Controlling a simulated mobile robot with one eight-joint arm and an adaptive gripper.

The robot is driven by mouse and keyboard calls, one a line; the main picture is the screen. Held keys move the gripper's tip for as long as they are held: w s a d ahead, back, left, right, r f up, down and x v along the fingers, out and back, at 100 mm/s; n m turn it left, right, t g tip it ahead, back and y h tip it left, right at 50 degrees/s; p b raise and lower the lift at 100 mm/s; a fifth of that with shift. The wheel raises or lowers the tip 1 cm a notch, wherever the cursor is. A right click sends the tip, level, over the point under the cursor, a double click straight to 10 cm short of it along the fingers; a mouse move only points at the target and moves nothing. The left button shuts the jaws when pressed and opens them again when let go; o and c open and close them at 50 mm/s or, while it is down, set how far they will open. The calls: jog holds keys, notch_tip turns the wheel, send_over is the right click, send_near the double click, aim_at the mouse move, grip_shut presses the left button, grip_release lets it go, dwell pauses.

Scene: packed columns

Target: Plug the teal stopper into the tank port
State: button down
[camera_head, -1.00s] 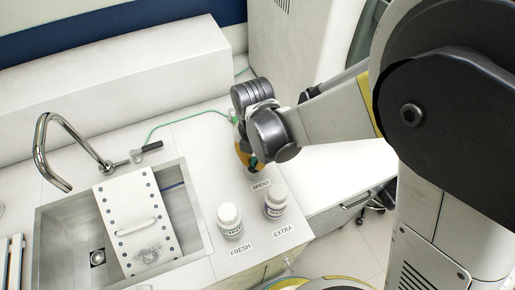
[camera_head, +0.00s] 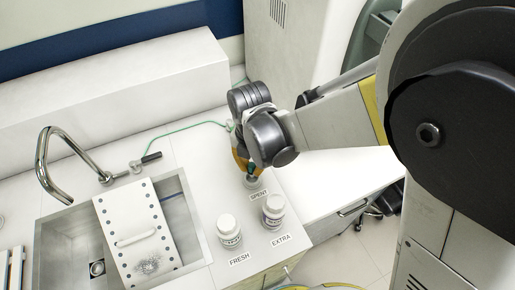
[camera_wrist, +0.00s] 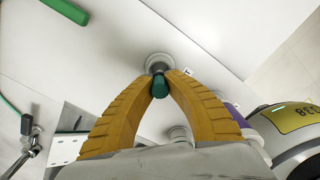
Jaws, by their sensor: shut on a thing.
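The teal stopper (camera_wrist: 160,86) is pinched between the tips of the orange fingers of my gripper (camera_wrist: 159,80). A small teal bit of it shows below the fingers in the head view (camera_head: 251,171). The tank port (camera_wrist: 158,63) is a round grey metal fitting on the white surface, right beyond the stopper. In the head view the port (camera_head: 254,184) sits under the fingertips, behind the SPENT label. The stopper overlaps the port's near edge in the wrist view. I cannot tell whether it touches or enters the port.
Two white bottles stand on the counter near my gripper, one by FRESH (camera_head: 228,231) and one by EXTRA (camera_head: 273,211). A sink (camera_head: 190,225) with a perforated white panel (camera_head: 137,232) and a curved faucet (camera_head: 43,165) lie left. A thin green hose (camera_head: 185,129) crosses the counter behind.

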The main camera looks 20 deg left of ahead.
aim_at(252, 164)
jog(key=shift+r+p, duration=1.4)
jog(key=shift+r, duration=0.95)
